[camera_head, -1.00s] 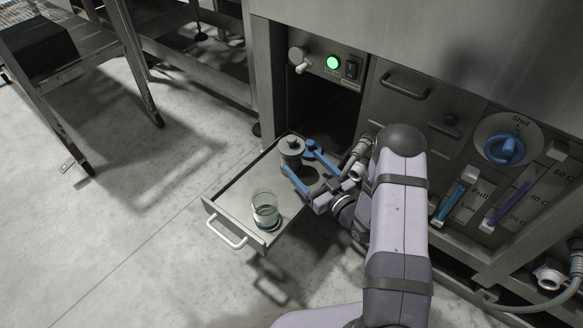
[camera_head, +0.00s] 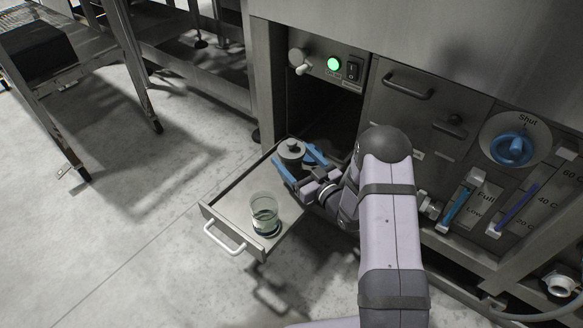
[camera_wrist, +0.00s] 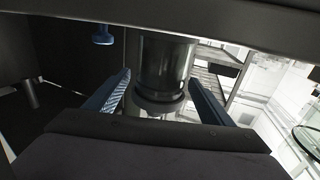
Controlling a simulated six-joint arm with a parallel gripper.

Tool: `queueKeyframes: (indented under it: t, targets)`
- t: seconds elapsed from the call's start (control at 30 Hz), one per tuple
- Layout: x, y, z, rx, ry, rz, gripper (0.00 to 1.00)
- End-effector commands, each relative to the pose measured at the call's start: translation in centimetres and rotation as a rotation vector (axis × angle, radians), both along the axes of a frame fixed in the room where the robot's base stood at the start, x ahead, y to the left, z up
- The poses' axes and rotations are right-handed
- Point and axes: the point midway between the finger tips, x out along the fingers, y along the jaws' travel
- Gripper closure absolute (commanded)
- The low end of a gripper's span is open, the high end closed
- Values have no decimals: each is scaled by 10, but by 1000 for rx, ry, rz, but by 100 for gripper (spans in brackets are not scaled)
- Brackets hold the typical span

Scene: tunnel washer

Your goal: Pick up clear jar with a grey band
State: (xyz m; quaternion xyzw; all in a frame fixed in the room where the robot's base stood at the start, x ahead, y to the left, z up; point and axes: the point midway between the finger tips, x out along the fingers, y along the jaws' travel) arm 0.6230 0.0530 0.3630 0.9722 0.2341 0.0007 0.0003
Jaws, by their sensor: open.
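A grey-lidded jar with a small knob (camera_head: 291,150) stands at the back of the pulled-out drawer. My gripper (camera_head: 301,165) is open, with its blue fingers on either side of this jar. In the wrist view the jar's glassy, dark-looking body (camera_wrist: 165,62) with a dark grey band shows between the fingers (camera_wrist: 160,92). I cannot tell whether either finger touches it. A second, clear open jar (camera_head: 264,212) with a dark bluish band at its base stands near the drawer front, apart from my gripper.
The drawer (camera_head: 224,211) has a pale handle (camera_head: 223,239) and low walls. Above it is a panel with a lit green button (camera_head: 333,64) and a black switch (camera_head: 352,70). A blue dial (camera_head: 511,149) is on the right panel.

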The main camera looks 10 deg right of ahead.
Motion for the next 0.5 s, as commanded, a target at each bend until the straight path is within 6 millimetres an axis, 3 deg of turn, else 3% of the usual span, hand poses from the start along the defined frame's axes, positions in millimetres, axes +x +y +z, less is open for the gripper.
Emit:
queueKeyframes:
  t: [0.13,0.4,0.5]
  targets:
    - [11,5,-1,0,-1,0,25]
    - [13,6,0,0,1,-1,25]
    - [13,6,0,0,1,-1,46]
